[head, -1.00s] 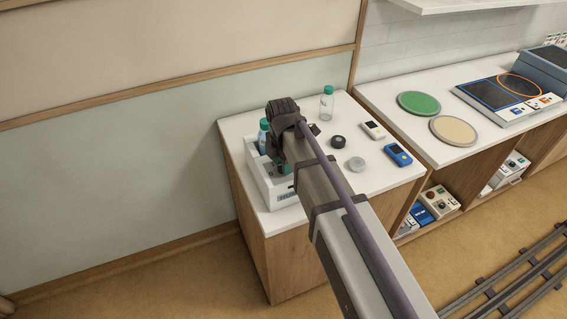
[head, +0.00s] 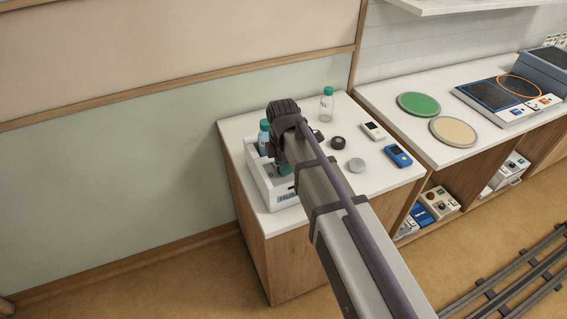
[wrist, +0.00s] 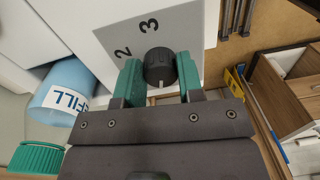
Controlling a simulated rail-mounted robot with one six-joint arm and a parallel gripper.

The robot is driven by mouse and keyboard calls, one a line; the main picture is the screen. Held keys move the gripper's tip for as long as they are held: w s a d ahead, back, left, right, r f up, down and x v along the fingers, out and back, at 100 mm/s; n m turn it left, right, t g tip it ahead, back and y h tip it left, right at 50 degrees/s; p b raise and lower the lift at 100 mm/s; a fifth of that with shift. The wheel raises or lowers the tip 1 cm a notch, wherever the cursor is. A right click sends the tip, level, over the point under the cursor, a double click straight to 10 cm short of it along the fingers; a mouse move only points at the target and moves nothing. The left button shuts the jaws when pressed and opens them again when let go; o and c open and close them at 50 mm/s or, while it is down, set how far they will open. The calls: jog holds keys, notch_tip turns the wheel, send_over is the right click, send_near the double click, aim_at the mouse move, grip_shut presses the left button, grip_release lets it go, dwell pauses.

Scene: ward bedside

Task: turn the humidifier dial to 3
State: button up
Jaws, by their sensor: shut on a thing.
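The humidifier (head: 262,190) is a white box at the left front of the bedside cabinet top, with lettering on its front, partly hidden by my arm. In the wrist view, its pale panel (wrist: 190,30) carries the numbers 2 and 3 beside a round black dial (wrist: 160,62). A small pale mark shows at the dial's lower edge, facing my gripper; the setting cannot be told for sure. My gripper (wrist: 160,78) is shut on the dial, with a green fingertip on each side. In the head view, my gripper (head: 278,165) is over the humidifier and hides the dial.
A blue refill bottle (wrist: 68,92) with a green cap (wrist: 38,157) is close to my gripper's left. A clear bottle (head: 327,105), black knob (head: 338,142), grey disc (head: 357,165), white device (head: 373,130) and blue device (head: 398,155) stand on the cabinet top (head: 370,183).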

jog(key=m, duration=0.4)
jog(key=shift+m, duration=0.3)
jog(key=m, duration=0.3)
jog(key=shift+s+m, duration=0.1)
jog(key=shift+m, duration=0.2)
jog(key=m, duration=0.4)
jog(key=shift+y, duration=0.3)
jog(key=m, duration=0.4)
jog(key=shift+s, duration=0.1)
jog(key=m, duration=0.4)
jog(key=shift+m+t, duration=0.3)
jog(key=m, duration=0.3)
jog(key=shift+a+m, duration=0.1)
jog(key=shift+m, duration=0.3)
jog(key=m, duration=0.4)
jog(key=shift+m+t, duration=0.3)
jog(key=shift+m, duration=1.8)
